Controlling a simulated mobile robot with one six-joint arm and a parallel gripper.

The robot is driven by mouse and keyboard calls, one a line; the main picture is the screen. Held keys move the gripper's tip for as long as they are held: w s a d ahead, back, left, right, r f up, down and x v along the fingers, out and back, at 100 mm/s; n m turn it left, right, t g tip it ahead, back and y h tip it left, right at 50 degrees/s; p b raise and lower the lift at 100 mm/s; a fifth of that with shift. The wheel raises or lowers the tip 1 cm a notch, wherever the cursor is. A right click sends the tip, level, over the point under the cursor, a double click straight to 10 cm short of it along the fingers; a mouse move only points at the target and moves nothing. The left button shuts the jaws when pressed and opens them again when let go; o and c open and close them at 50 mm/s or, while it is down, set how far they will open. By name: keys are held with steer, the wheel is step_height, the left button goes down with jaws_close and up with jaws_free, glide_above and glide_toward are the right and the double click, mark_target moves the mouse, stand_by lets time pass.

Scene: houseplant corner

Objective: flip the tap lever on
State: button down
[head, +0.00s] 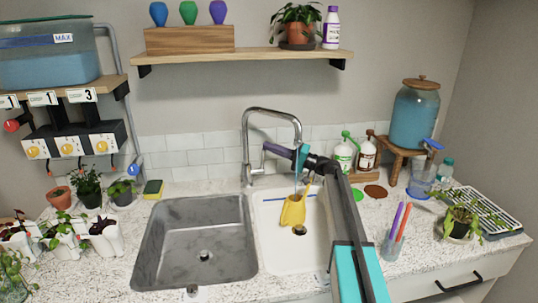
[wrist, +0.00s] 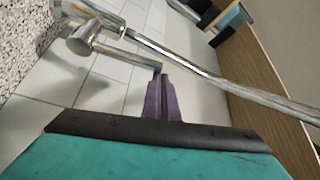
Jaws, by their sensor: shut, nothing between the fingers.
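The chrome tap (head: 246,150) stands behind the sink, its curved spout reaching right over the white basin. In the wrist view the tap body (wrist: 82,40) is at upper left, and the thin tap lever (wrist: 130,58) runs from it to the right. My gripper (head: 266,148) points left towards the tap, its purple fingers closed and empty. In the wrist view the fingertips (wrist: 160,78) are right by the lever's free end; I cannot tell if they touch. A yellow watering can (head: 293,210) sits in the white basin. A thin pale streak shows above it, perhaps water.
The steel basin (head: 150,225) on the left is empty. A sponge (head: 153,188) and small potted plants are left of it. Soap bottles (head: 343,155), a cup of pens (head: 395,240) and a blue-filled dispenser (head: 415,115) stand to the right. A shelf (head: 240,56) hangs above.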

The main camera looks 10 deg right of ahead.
steer(key=shift+n+y, duration=0.5)
steer(key=shift+n, duration=0.3)
steer(key=shift+s+f+b, duration=0.25)
steer(key=shift+s+b, duration=0.4)
steer(key=shift+b, duration=0.65)
steer(key=shift+s+f+b, duration=0.3)
steer(key=shift+s+b, duration=0.4)
steer(key=shift+b, duration=0.6)
steer(key=shift+s+f+b, duration=0.25)
steer(key=shift+s+b, duration=0.4)
steer(key=shift+b, duration=0.65)
steer(key=shift+s, duration=0.1)
steer(key=shift+d+f, duration=0.1)
steer(key=b+v, duration=0.4)
steer(key=v, duration=0.5)
steer(key=shift+d+f, duration=0.4)
steer(key=shift+f, duration=0.1)
